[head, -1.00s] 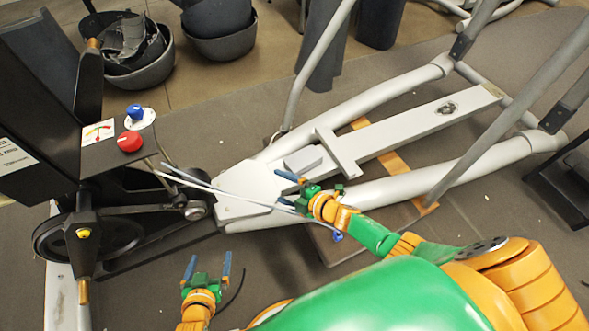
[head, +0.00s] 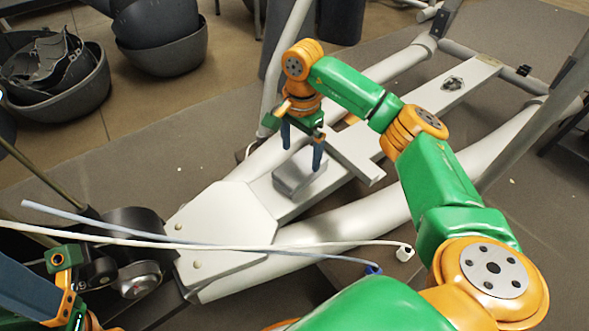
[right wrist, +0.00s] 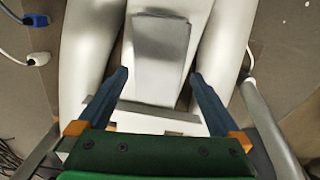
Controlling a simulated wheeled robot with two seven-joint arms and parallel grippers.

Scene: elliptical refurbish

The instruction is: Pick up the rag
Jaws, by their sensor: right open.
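A grey, flat, block-like piece (head: 300,175) lies on the light grey beam of the frame and is the likeliest rag, though I cannot tell that it is cloth. In the right wrist view it (right wrist: 160,62) lies straight ahead, between and beyond the fingertips. My right gripper (head: 301,157) is open and points down over it, one finger at each side; it also shows in the right wrist view (right wrist: 159,74), with nothing between the fingers. My left gripper (head: 50,290) shows only in part at the lower left corner, and its jaws cannot be made out.
The light grey frame (head: 225,220) has a raised crossbar (head: 350,155) just right of the piece. A white cable (head: 330,246) and a blue-grey cable (head: 300,254) cross in front. Dark bins (head: 160,45) stand at the back left. A small dark part (head: 453,83) lies farther along the beam.

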